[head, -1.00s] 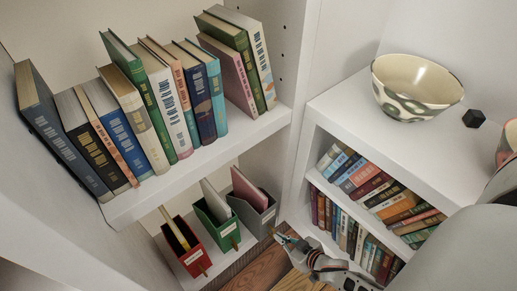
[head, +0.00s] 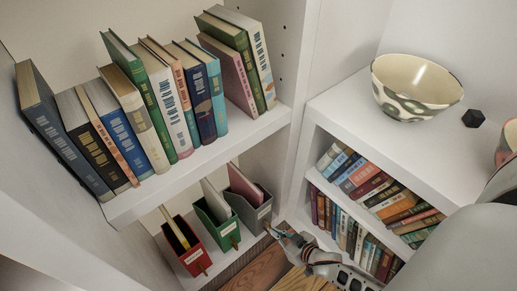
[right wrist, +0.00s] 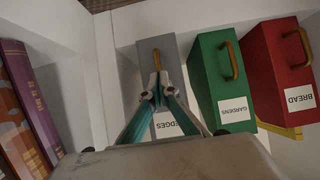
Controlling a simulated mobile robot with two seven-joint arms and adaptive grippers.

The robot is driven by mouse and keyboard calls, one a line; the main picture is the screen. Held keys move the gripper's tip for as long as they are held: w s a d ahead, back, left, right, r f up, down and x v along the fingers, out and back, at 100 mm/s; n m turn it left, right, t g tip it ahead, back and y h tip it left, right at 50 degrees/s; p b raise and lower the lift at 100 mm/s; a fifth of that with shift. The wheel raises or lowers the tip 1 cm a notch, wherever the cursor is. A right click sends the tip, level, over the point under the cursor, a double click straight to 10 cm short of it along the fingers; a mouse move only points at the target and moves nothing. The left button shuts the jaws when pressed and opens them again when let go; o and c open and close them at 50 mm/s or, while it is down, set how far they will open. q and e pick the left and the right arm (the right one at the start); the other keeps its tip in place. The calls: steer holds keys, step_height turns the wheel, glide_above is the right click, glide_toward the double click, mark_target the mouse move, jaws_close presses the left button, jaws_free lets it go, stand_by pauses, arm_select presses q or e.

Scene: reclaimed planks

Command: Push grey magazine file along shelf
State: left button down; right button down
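The grey magazine file (head: 246,207) stands on the low shelf, rightmost of three files, with a pink item in it. In the right wrist view the grey file (right wrist: 168,59) shows its front, with a tan pull and a partly hidden white label. My right gripper (head: 271,232) is at the front of the grey file. In the right wrist view the gripper (right wrist: 158,80) has its teal-lined fingertips together just by the lower end of the pull; I cannot tell whether they touch it. My left gripper is not in view.
The green file (head: 213,226) stands left of the grey one, and the red file (head: 184,246) farther left. A shelf of upright books (head: 150,115) is above. To the right are a white cabinet with books (head: 370,205) and a bowl (head: 415,85).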

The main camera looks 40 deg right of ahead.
steer(key=shift+w+a, duration=0.15)
steer(key=shift+w, duration=1.45)
steer(key=shift+s, duration=2.05)
